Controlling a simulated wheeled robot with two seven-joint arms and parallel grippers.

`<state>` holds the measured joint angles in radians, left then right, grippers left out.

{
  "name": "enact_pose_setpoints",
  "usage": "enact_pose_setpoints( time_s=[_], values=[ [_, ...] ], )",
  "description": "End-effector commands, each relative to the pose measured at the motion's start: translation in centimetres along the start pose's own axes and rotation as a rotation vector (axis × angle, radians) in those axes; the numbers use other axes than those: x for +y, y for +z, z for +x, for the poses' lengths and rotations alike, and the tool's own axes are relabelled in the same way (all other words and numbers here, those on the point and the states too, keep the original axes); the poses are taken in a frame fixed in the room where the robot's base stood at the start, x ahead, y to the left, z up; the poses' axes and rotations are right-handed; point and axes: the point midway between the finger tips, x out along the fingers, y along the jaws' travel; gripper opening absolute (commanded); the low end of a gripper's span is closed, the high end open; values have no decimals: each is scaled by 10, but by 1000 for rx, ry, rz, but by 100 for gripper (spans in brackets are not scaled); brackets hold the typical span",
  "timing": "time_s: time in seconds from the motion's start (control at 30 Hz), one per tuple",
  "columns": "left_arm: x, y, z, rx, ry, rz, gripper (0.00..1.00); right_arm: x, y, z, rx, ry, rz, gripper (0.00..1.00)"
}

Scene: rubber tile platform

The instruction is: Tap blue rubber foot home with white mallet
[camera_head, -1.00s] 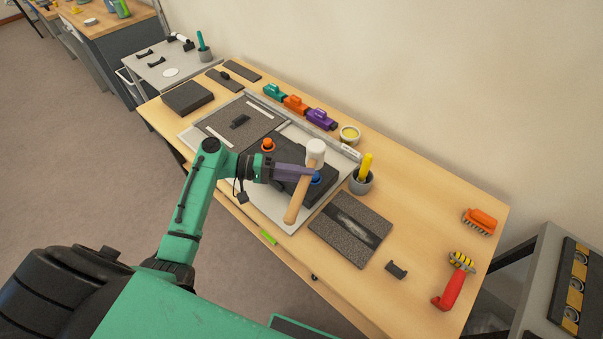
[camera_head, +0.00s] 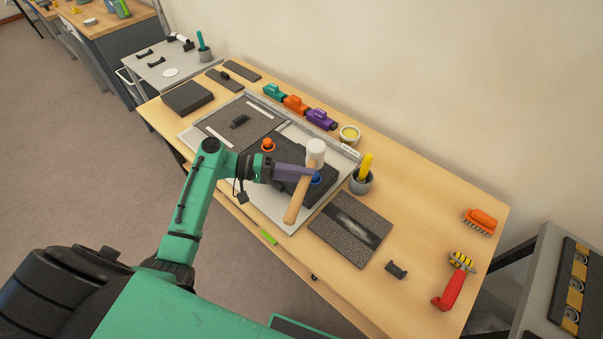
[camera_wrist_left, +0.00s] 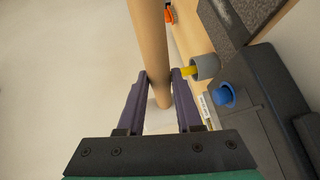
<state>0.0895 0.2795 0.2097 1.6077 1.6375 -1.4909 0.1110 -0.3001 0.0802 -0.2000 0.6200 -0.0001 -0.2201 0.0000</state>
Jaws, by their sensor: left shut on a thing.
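My left gripper (camera_head: 308,173) is shut on the wooden handle of the white mallet (camera_head: 315,151). The handle slants down toward the table's front edge, and the white head is at its far upper end. In the left wrist view the mallet handle (camera_wrist_left: 150,40) passes between the two purple fingers (camera_wrist_left: 157,78). The blue rubber foot (camera_head: 317,178) sits on the dark block (camera_head: 290,165), just below the fingertips in the head view. In the wrist view the blue foot (camera_wrist_left: 223,95) is to the right of the gripper, apart from it. My right gripper is not in view.
An orange foot (camera_head: 268,145) stands on the same block, inside a grey tray (camera_head: 262,205). A grey cup with a yellow handle (camera_head: 361,182) stands close right of the mallet.

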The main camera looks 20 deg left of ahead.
Motion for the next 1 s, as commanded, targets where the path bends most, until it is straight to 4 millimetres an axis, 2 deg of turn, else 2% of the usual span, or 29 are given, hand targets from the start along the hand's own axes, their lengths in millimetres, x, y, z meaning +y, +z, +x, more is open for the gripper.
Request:
enact_pose_setpoints(
  time_s=[0.17, 0.73, 1.0],
  values=[
    [12, 9, -2, 0, 2, 1, 0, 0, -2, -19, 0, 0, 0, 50],
    [43, 69, -10, 0, 3, -1, 0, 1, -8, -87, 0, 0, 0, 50],
    [50, 98, -13, 0, 2, 2, 0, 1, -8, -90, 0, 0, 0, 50]
  ],
)
